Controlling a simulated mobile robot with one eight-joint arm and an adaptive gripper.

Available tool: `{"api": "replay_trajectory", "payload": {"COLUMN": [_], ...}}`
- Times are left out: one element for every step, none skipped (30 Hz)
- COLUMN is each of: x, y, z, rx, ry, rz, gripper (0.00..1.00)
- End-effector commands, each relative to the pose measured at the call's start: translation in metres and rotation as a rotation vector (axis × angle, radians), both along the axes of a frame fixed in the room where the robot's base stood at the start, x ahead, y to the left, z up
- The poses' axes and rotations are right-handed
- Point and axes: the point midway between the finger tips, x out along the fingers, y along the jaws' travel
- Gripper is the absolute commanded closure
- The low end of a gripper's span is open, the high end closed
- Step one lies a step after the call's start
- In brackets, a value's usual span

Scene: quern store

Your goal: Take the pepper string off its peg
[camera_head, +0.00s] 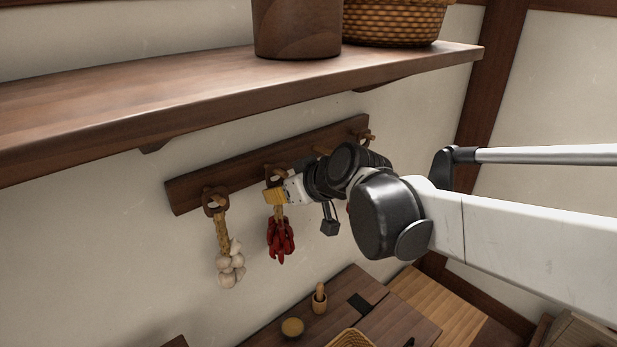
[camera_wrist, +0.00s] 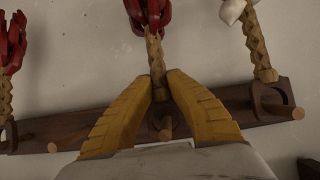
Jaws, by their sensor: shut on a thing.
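The pepper string (camera_head: 281,240) hangs in front of the wall, a braided cord with a bunch of red peppers and a brown loop at its top. My gripper (camera_head: 273,196) is at the cord just below the loop. In the wrist view its yellow fingers (camera_wrist: 160,88) are shut on the cord (camera_wrist: 155,55), with the red peppers (camera_wrist: 150,12) beyond. The loop sits around its peg (camera_wrist: 166,131) on the dark wooden rail (camera_head: 240,178). The fingers partly hide the loop.
A garlic string (camera_head: 223,250) hangs on the peg to the left. Another red string (camera_wrist: 8,50) hangs on the far peg, and a bare peg (camera_wrist: 52,147) lies between. A shelf (camera_head: 200,85) juts out above. A table (camera_head: 350,300) stands below.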

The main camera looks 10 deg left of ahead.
Motion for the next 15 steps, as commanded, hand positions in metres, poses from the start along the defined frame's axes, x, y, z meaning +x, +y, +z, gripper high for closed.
{"api": "replay_trajectory", "payload": {"x": [0.000,0.000,0.000,0.000,0.000,-0.004,-0.008,-0.011,-0.017,-0.021,-0.025,-0.032,-0.037,-0.042,-0.050], "y": [0.000,0.000,0.000,0.000,0.000,-0.005,-0.010,-0.014,-0.020,-0.025,-0.031,-0.038,-0.044,-0.051,-0.059], "z": [0.002,0.004,0.007,0.010,0.014,0.013,0.013,0.012,0.012,0.012,0.012,0.012,0.012,0.012,0.012], "rx": [0.000,0.000,0.001,0.001,0.001,0.001,0.002,0.002,0.001,0.000,0.002,0.002,0.001,0.001,0.002], "ry": [0.000,0.000,-0.001,-0.001,-0.001,0.000,0.001,0.001,0.001,0.000,0.000,0.000,0.000,0.000,0.001], "rz": [0.000,0.000,0.000,0.000,0.000,-0.002,-0.003,-0.003,-0.002,-0.003,-0.003,-0.003,-0.004,-0.005,-0.005], "gripper": [1.00,1.00,1.00,1.00,1.00,1.00,1.00,1.00,1.00,1.00,1.00,1.00,1.00,1.00,1.00]}}
